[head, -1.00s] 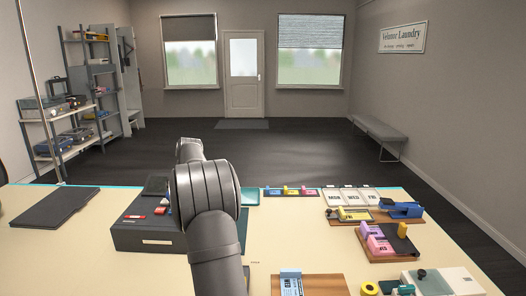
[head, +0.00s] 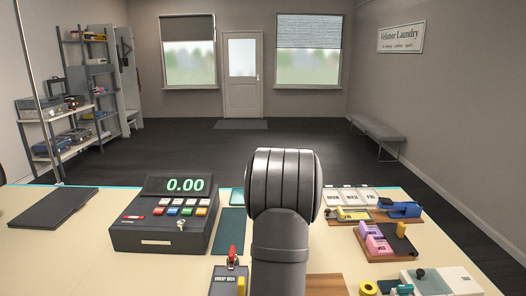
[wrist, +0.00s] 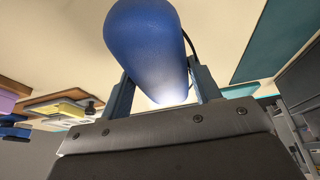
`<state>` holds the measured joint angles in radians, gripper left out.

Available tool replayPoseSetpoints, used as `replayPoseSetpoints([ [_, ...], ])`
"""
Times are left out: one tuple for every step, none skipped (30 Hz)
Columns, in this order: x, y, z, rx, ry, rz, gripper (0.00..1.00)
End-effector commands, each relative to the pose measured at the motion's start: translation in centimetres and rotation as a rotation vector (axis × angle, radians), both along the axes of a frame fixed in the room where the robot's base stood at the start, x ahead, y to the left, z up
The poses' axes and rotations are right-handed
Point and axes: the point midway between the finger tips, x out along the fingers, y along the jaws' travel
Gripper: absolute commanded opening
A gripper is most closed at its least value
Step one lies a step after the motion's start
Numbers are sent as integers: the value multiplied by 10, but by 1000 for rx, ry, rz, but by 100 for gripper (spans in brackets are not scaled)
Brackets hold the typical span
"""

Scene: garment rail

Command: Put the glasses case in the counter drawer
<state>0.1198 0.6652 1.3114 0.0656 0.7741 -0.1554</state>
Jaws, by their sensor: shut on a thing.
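A blue rounded case (wrist: 150,45), which looks like the glasses case, fills the top middle of the wrist view. My gripper (wrist: 162,84) is shut on it, with one finger at each side. In the head view my own arm stands over the middle of the counter and hides the gripper and the case. I cannot make out the counter drawer in either view.
A cash register (head: 160,235) reading 0.00 stands left on the counter (head: 50,250). Beside my arm is a box marked DROP BOX (head: 226,279) with a red lever. Stamps and trays, including a wooden tray (head: 385,247), crowd the right side. A dark folder (head: 52,207) lies far left.

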Motion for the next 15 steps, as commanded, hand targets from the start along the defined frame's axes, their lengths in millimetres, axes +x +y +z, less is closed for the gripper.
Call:
replayPoseSetpoints([
  [0, 0, 0, 0, -1, 0, 33],
  [0, 0, 0, 0, -1, 0, 33],
  [0, 0, 0, 0, -1, 1, 33],
  [0, 0, 0, 0, -1, 1, 33],
  [0, 0, 0, 0, -1, 1, 33],
  [0, 1, 1, 0, -1, 2, 33],
  [1, 1, 1, 0, -1, 3, 33],
  [1, 2, 1, 0, -1, 5, 33],
  [2, 4, 2, 0, -1, 11, 33],
  [3, 6, 3, 0, -2, 16, 33],
  [4, 8, 4, 0, -2, 23, 33],
  [6, 12, 6, 0, -2, 33, 33],
  [7, 16, 7, 1, -2, 43, 33],
  [9, 20, 8, 1, -1, 53, 33],
  [12, 26, 11, 1, -2, 71, 33],
])
